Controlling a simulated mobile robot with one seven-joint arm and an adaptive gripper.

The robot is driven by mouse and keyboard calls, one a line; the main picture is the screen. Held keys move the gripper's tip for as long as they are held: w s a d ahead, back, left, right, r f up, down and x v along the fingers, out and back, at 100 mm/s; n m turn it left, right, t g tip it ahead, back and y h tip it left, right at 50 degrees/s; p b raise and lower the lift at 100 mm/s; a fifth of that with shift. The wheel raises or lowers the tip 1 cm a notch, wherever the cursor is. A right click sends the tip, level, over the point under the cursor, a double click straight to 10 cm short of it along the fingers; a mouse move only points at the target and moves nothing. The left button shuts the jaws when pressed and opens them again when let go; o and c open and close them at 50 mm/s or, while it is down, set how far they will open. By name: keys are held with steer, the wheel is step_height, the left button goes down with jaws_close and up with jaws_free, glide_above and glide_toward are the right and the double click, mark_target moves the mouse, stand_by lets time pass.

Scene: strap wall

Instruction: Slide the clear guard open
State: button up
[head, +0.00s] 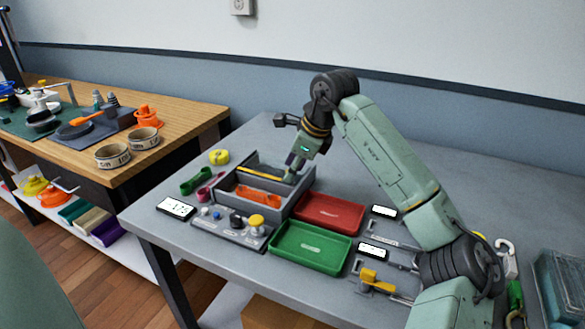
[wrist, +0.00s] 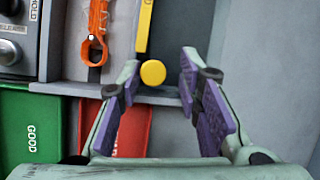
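I cannot make out a clear guard for certain in either view. My gripper (head: 292,170) is at the back right of a grey divided bin (head: 268,217). In the wrist view my gripper (wrist: 158,92) is open, with purple pads apart. A yellow bar (wrist: 145,28) with a round yellow end (wrist: 153,73) lies in one compartment, its end between and beyond the fingers, with no visible grip on it. An orange tool (wrist: 95,35) lies in the neighbouring compartment.
A control panel (head: 228,232) with knobs stands in front of the bin. A red tray (head: 330,213) and green tray (head: 311,248) lie to its right. Small fixtures and white cards (head: 373,251) lie farther right. A translucent box (head: 562,285) is at the right edge.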

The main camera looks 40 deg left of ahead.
steer(key=shift+o, duration=0.5)
steer(key=shift+s, duration=0.1)
steer(key=v, duration=1.2)
steer(key=shift+a+f, duration=0.1)
